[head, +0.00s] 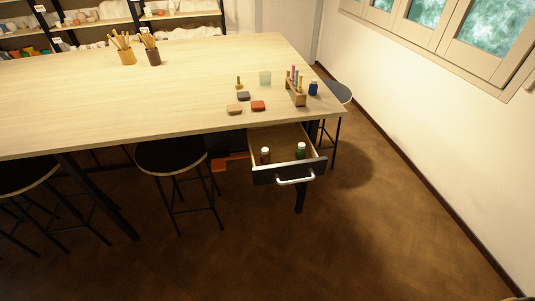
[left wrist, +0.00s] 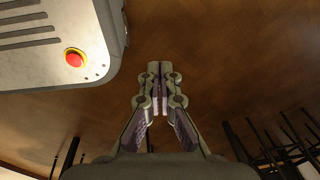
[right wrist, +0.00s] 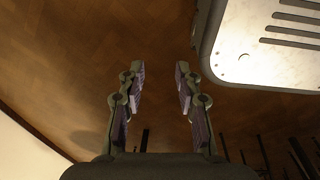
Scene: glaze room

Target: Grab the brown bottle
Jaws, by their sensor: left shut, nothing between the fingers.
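The brown bottle (head: 265,155) with a white cap stands in the open drawer (head: 289,175) under the table, on the drawer's left side. A green bottle (head: 300,150) with a white cap stands to its right in the same drawer. The lower parts of both are partly hidden by the drawer front. My left gripper (left wrist: 157,70) is shut and empty above the bare floor in the left wrist view. My right gripper (right wrist: 159,72) is open and empty above the floor in the right wrist view. Neither gripper shows in the head view, and both are away from the bottles.
The table (head: 180,85) carries a wooden rack (head: 296,94), a blue bottle (head: 313,88), a glass (head: 265,78), small colored blocks and brush pots (head: 127,57). A black stool (head: 170,156) stands left of the drawer. The floor before the drawer is clear.

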